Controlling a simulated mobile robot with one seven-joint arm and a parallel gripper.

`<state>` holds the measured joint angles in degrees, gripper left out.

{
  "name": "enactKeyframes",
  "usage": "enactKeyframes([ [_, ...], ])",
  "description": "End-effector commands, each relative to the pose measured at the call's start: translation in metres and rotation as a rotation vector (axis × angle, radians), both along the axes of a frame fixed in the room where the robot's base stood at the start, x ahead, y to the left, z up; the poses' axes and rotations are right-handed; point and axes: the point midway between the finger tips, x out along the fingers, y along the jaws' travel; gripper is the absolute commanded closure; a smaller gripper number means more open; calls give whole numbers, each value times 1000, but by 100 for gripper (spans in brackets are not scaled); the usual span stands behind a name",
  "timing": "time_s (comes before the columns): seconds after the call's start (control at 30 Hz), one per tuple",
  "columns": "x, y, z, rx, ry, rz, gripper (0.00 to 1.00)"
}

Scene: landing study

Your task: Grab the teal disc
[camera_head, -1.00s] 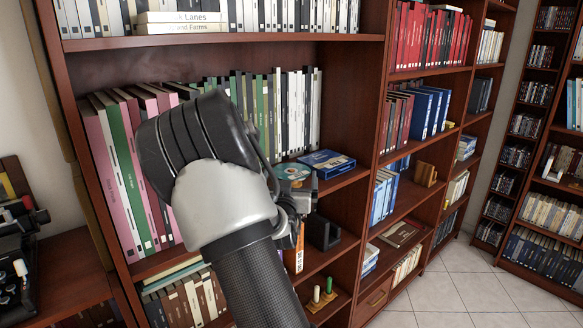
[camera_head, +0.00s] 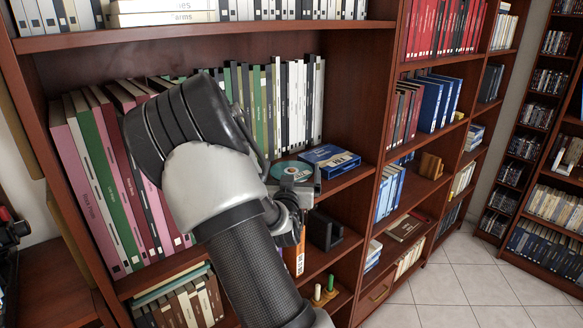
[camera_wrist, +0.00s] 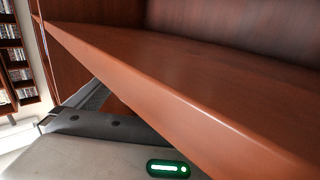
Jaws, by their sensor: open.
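The teal disc (camera_head: 292,171) lies on the middle shelf, left of a dark blue box, in the head view. It has a pale centre, and my gripper covers part of its near side. My gripper (camera_head: 304,193) is open at the shelf's front edge, just in front of the disc in the picture. The forearm and wrist hide much of the fingers, and I cannot tell the exact gap to the disc. The disc does not show in the wrist view.
The dark blue box (camera_head: 328,160) sits right of the disc. Books (camera_head: 302,105) stand upright behind it. The shelf board (camera_wrist: 150,85) runs close across the wrist view, its top bare there. A black holder (camera_head: 325,231) and an orange-spined book (camera_head: 295,253) stand on the shelf below.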

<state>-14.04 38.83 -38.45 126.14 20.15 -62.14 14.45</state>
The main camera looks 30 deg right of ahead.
Motion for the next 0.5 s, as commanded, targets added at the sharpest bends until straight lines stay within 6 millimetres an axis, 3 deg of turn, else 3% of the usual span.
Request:
enactKeyframes([
  [0.1,0,0,0,0,0,0,0],
  [0.3,0,0,0,0,0,0,28],
  [0.5,0,0,0,0,0,0,32],
])
